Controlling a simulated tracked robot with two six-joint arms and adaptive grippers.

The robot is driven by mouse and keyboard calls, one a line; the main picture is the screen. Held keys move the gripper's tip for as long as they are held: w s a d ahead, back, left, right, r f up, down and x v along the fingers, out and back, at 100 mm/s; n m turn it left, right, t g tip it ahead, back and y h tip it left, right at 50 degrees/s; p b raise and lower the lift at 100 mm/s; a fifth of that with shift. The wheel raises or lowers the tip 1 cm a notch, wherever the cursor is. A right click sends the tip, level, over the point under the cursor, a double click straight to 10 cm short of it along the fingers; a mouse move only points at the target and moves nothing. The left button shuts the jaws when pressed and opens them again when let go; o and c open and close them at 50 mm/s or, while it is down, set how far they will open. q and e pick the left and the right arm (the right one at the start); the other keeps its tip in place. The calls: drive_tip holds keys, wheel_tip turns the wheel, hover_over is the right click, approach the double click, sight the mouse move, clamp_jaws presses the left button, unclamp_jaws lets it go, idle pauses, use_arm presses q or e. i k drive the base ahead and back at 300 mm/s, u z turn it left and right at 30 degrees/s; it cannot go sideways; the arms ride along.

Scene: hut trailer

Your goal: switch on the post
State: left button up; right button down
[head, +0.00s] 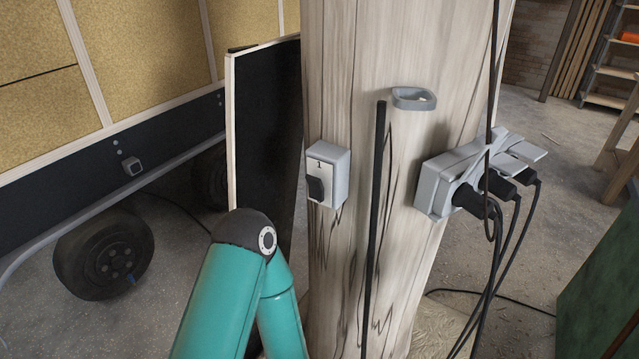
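A square wooden post (346,70) stands upright in the middle of the head view. A small grey switch box (341,168) with a black rotary knob (316,189) is fixed to its left part. A mark like a "1" shows above the knob. A grey socket block (434,189) with several black plugs sits on the post's right side. My teal left arm comes up from the bottom, left of the post, its joint below and left of the switch. Neither gripper is in view.
Black cables (492,270) hang at the right. A dark panel (262,130) leans behind the post. A trailer wheel (104,254) is at left, a green panel (603,285) at lower right.

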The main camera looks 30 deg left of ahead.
sight(316, 186)
drive_tip(key=k, duration=0.5)
drive_tip(key=z, duration=0.55)
drive_tip(key=k, duration=0.9)
drive_tip(key=u, duration=0.6)
drive_tip(key=i, duration=1)
